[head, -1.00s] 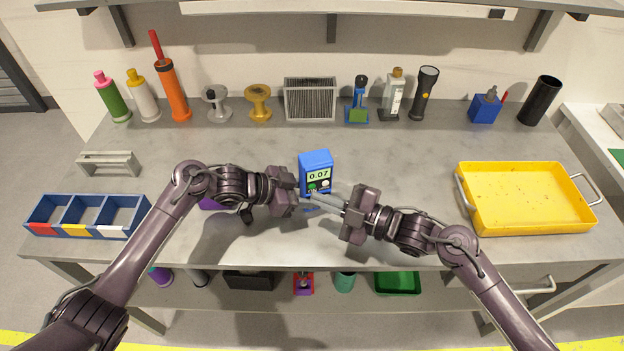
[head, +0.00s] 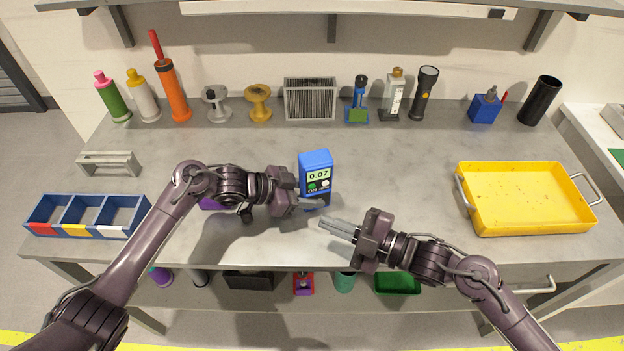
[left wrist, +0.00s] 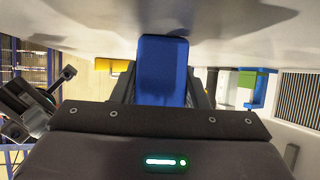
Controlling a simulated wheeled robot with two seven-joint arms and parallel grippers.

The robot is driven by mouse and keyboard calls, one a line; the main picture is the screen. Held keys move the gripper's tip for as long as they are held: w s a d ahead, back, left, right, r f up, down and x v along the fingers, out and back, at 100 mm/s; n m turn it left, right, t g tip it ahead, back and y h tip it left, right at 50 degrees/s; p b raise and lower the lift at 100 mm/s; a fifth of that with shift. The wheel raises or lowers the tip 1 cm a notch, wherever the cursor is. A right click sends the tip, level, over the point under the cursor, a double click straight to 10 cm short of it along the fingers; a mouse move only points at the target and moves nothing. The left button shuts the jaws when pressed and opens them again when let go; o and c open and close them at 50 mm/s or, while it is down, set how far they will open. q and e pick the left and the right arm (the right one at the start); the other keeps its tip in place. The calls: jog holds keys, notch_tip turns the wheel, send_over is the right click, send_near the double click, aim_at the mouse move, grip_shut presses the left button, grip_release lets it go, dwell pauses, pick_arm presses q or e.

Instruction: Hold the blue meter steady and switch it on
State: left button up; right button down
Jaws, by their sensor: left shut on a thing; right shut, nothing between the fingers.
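The blue meter (head: 315,163) stands upright near the middle of the bench. Its lit display reads 0.07, with a green and a white button and a dark lower part below it. My left gripper (head: 309,196) is shut on the meter from the left, low on its body. In the left wrist view the meter's blue side (left wrist: 163,70) sits between the fingers. My right gripper (head: 325,227) is shut and empty, in front of the meter and a little to its right, apart from it. Its fingers point left toward the meter.
A yellow tray (head: 466,218) lies at the right and a blue three-compartment bin (head: 88,231) at the left. A purple thing (head: 212,203) is partly hidden under my left arm. Bottles, spools and a torch (head: 425,93) line the back. The bench right of the meter is clear.

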pick_arm(q)
jog(key=o, duration=0.8)
jog(key=shift+o, duration=0.2)
